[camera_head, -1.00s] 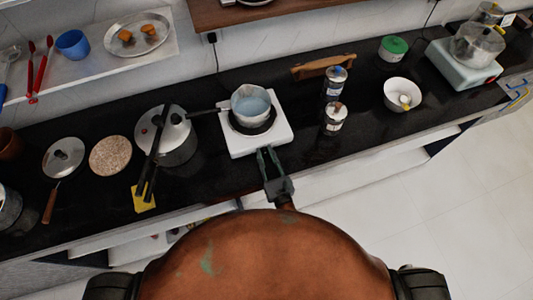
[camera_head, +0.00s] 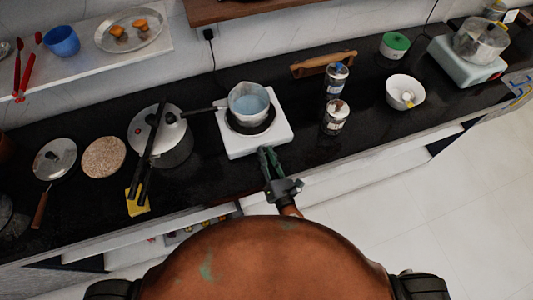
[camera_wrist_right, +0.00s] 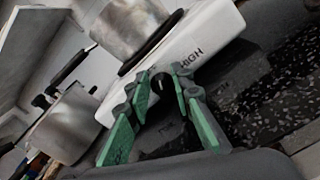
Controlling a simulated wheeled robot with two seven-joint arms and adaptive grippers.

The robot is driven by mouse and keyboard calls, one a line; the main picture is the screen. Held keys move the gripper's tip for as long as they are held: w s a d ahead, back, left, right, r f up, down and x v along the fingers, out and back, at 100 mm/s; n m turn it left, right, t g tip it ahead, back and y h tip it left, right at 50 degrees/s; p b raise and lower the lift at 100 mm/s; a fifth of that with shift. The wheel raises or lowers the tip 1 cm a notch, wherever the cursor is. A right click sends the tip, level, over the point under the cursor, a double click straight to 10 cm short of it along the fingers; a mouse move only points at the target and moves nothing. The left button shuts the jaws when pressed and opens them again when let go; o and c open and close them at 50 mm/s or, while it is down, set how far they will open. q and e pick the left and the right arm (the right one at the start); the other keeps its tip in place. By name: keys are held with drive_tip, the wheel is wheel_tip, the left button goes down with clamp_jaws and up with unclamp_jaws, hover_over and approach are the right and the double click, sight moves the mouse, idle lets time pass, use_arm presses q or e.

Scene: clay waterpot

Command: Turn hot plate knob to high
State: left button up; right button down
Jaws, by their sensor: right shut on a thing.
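The white hot plate (camera_head: 279,136) stands on the dark counter with a pot of bluish liquid (camera_head: 249,100) on its burner. In the right wrist view its white front face (camera_wrist_right: 205,42) carries the word HIGH. My right gripper (camera_head: 267,151) is at the plate's front edge. In the wrist view its green fingers (camera_wrist_right: 159,78) are closed around the small dark knob (camera_wrist_right: 158,84) at the plate's front. The fingers hide most of the knob, and I cannot tell its setting. My left gripper is in neither view.
The counter front edge lies close under my right arm.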

drive_tip(key=shift+f+m, duration=0.1)
drive_tip(key=shift+m, duration=0.5)
drive_tip(key=shift+b, duration=0.3)
drive_tip(key=c, duration=2)
unclamp_jaws()
drive_tip(key=shift+c, duration=0.2)
drive_tip(key=shift+d, duration=0.1)
drive_tip(key=v, duration=1.2)
